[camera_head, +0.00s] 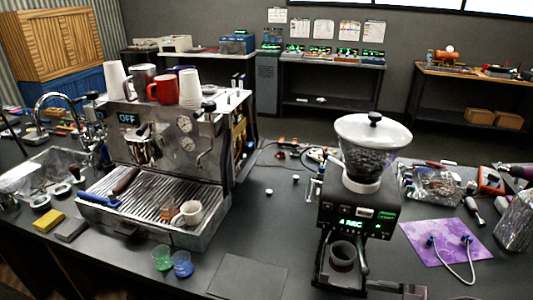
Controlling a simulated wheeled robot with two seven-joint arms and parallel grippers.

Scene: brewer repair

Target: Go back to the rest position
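Neither of my grippers shows in the head view. The espresso machine (160,145) stands on the dark counter at left centre, its small display reading OFF. White cup stacks (190,88), a red mug (162,90) and a metal pitcher (143,80) sit on its top.
A purple mat (447,241) with a cable lies right of the grinder. A sink (40,170) and sponge (49,221) are at left. A dark flat mat (247,277) lies front centre.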

